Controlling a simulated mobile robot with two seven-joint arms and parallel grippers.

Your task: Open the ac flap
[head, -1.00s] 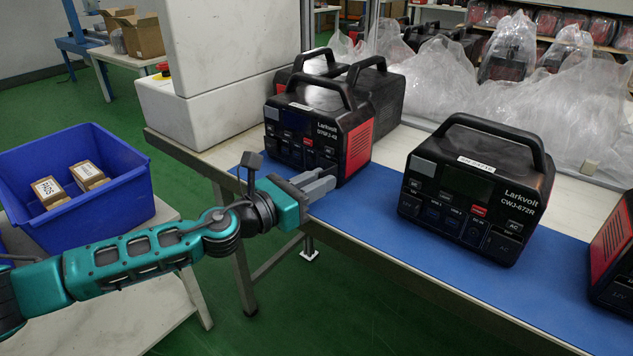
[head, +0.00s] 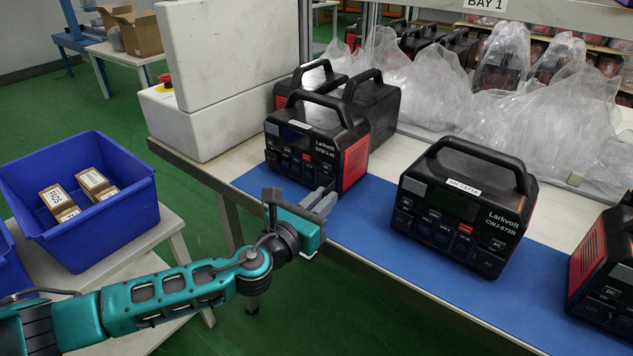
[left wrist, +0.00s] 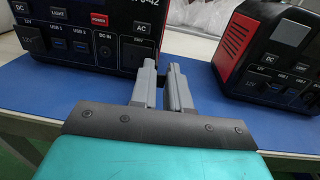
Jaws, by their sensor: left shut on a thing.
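A black and red power station (head: 302,150) with a carry handle stands upright on the blue mat at the left. Its front carries the AC label, and the AC flap (left wrist: 142,46) shows below that label in the left wrist view, at the lower right of the panel. My left gripper (head: 324,198) is at this lower right front corner. In the left wrist view its two grey fingers (left wrist: 163,68) are close together beside the AC flap, shut on it. The exact contact between the fingertips is hard to see. My right gripper is not in view.
A second power station (head: 460,215), marked CWJ-672R, stands to the right on the blue mat (head: 375,228), with a third (head: 605,270) at the right edge. A white machine (head: 215,75) is left of the mat. A blue bin (head: 110,225) holds small boxes.

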